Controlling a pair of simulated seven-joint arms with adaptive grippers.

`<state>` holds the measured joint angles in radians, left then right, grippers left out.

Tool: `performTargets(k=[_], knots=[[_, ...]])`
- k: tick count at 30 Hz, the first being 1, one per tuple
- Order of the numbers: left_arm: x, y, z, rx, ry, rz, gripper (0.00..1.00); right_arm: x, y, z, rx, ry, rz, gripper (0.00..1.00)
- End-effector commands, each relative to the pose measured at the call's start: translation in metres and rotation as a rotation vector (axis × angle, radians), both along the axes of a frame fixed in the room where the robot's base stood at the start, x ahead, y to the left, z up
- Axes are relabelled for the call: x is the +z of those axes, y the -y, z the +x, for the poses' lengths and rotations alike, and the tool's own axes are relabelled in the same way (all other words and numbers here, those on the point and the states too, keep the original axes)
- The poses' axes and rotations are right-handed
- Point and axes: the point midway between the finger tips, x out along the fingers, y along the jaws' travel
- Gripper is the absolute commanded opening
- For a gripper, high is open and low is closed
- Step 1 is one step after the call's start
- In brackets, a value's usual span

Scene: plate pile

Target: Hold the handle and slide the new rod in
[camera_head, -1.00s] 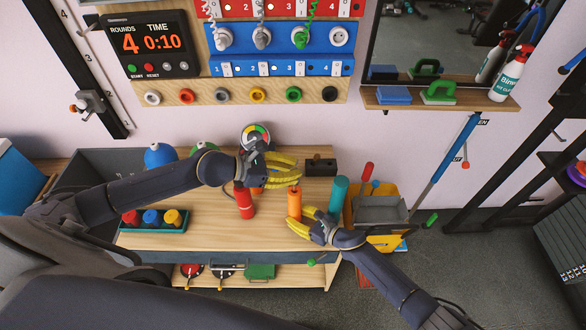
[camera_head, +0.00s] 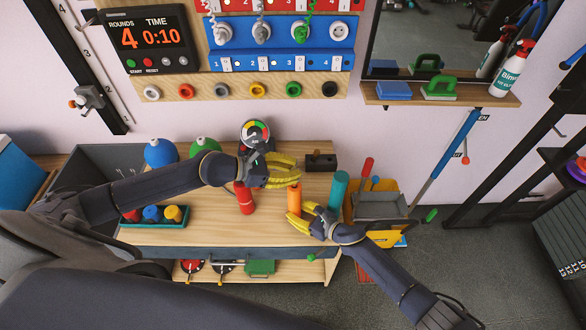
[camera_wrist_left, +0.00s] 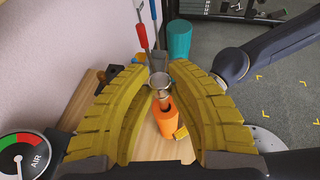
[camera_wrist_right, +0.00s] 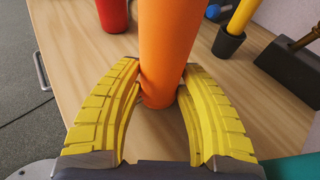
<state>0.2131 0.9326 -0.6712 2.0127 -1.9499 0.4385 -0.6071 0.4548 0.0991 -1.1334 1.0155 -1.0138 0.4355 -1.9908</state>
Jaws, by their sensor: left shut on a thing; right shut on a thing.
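The orange handle (camera_head: 294,199) stands upright near the right end of the wooden bench. My right gripper (camera_head: 297,213) is shut on it; the right wrist view shows both yellow fingers against the orange handle (camera_wrist_right: 168,55). My left gripper (camera_head: 298,171) is above the handle, behind it in the head view. In the left wrist view its fingertips close around a small grey metal piece (camera_wrist_left: 159,80), seen nearly end-on, above the orange handle (camera_wrist_left: 164,118). This looks like the rod; its length, and whether it touches the handle, I cannot tell.
A red cylinder (camera_head: 244,199) stands left of the handle, a teal one (camera_head: 338,188) to its right. A black block (camera_head: 320,162) and an air gauge (camera_head: 255,134) are behind. A tray of coloured handles (camera_head: 154,216) lies left. The bench front is clear.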

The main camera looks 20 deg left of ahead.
Motion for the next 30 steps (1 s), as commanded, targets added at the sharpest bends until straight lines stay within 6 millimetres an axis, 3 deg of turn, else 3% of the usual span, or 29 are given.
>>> performTargets(k=[30], knots=[[-0.021, 0.0, 0.0, 0.001, 0.0, 0.0, 0.0, -0.003, 0.001, -0.002, 0.001, -0.002, -0.003, 0.17]])
